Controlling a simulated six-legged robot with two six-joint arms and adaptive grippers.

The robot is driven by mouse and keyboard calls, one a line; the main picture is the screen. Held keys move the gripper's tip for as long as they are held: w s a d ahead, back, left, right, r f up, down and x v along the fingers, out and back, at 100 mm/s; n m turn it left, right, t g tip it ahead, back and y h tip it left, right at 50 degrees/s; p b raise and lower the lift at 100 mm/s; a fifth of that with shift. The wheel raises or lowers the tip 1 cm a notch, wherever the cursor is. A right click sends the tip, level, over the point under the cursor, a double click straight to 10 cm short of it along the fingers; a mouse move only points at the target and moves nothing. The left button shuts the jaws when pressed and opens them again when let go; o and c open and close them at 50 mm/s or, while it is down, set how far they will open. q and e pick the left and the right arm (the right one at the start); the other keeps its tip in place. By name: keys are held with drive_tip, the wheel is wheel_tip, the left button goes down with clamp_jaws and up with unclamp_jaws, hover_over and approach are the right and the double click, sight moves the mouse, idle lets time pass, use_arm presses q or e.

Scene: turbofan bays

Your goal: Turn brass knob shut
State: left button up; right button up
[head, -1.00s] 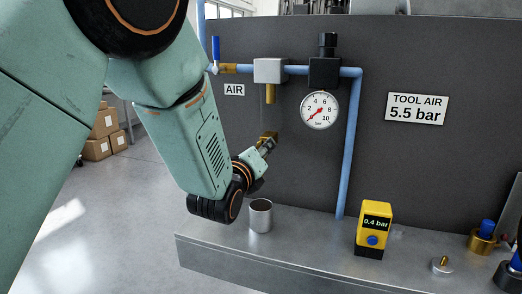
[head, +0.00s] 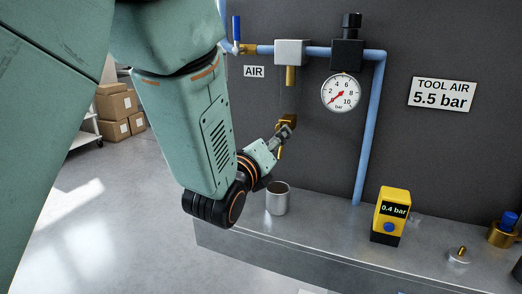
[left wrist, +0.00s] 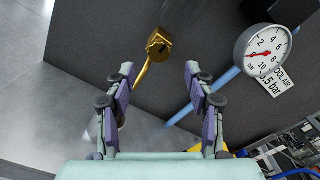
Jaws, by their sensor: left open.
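A brass knob-like part (head: 288,120) shows just beyond the tip of my left gripper (head: 282,134), partly hidden by it, in front of the dark panel. In the left wrist view the brass part (left wrist: 159,45) has a faceted head and a thin stem running down to the left. It lies ahead of the left gripper (left wrist: 162,76), between the lines of the two fingers. The fingers are spread with nothing between their tips, and I see no contact. A brass outlet (head: 291,75) hangs under a grey block (head: 291,52) on the blue pipe. My right gripper is not in view.
A round gauge (head: 341,92) and a vertical blue pipe (head: 370,140) are right of the gripper. On the metal ledge (head: 330,235) stand a metal cup (head: 278,199) close below the gripper, a yellow meter (head: 391,212) reading 0.4 bar and small brass fittings (head: 502,232).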

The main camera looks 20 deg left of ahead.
use_arm(q)
drive_tip(key=s, duration=0.6)
drive_tip(key=shift+a, duration=0.1)
idle(0.3)
drive_tip(key=s+a+f+n+g+y, duration=0.1)
drive_tip(key=s+f+n+g, duration=0.35)
drive_tip(key=f+n, duration=0.7)
drive_tip(key=s+a+f+n+g, duration=0.1)
drive_tip(key=s+f+n+g, duration=0.3)
drive_tip(key=f+n, duration=0.75)
drive_tip(key=s+f+n+g, duration=0.3)
drive_tip(key=s+f, duration=0.6)
drive_tip(key=s, duration=0.3)
drive_tip(key=s+a+f+n+g, duration=0.1)
drive_tip(key=s+f+n+g, duration=0.2)
drive_tip(key=s+f+g, duration=0.3)
drive_tip(key=s+f, duration=0.4)
drive_tip(key=s, duration=0.3)
drive_tip(key=shift+s+a+f, duration=0.15)
drive_tip(key=shift+s+f, duration=0.15)
drive_tip(key=shift+g, duration=0.25)
